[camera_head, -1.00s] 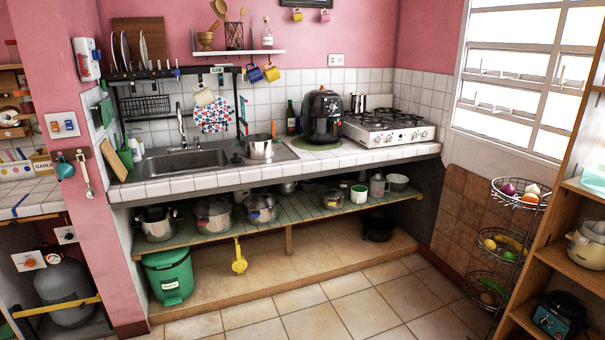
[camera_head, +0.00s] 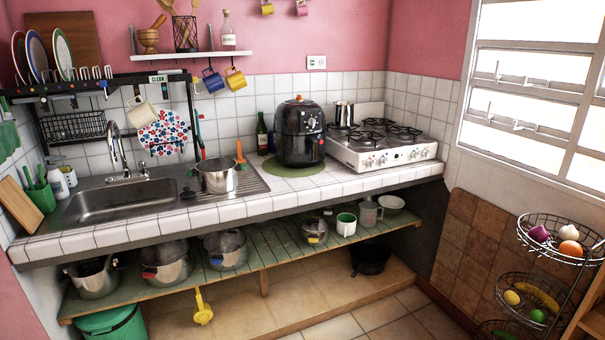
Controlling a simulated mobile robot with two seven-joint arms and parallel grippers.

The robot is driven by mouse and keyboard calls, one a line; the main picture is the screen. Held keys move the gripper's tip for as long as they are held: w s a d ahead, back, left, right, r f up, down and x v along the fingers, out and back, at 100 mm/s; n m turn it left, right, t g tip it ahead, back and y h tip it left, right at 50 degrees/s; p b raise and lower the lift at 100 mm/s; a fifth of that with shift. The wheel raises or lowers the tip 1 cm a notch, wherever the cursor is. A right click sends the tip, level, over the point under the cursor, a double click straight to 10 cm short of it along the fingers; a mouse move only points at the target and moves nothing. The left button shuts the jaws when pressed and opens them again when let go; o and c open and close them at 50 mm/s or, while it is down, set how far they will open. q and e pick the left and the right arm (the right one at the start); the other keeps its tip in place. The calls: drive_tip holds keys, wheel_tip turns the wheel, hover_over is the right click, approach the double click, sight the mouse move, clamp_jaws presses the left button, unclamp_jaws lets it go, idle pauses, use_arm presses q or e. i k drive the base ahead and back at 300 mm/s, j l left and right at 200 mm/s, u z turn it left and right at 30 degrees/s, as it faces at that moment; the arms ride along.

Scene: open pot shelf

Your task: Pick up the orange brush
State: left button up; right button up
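A slim orange upright item (camera_head: 240,153), which looks like the orange brush, stands on the counter right behind the steel pot (camera_head: 216,177), against the white tiled wall. It is small in the picture, and I cannot make out bristles. The pot stands beside the sink at its right. Whether the pot hides part of the orange item, I cannot tell. Neither of my grippers shows in the head view.
The sink (camera_head: 112,201) is left of the pot. A black air fryer (camera_head: 300,135) and a gas stove (camera_head: 377,147) stand to the right. The tiled front edge is clear. Pots fill the green slatted shelf (camera_head: 280,243) below; a wire basket stand (camera_head: 545,262) is at right.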

sight(239, 160)
drive_tip(key=i+l+u, duration=0.1)
drive_tip(key=i+u, duration=0.3)
drive_tip(key=i+l+u, duration=0.25)
drive_tip(key=i+u, duration=0.15)
drive_tip(key=i+l+u, duration=0.75)
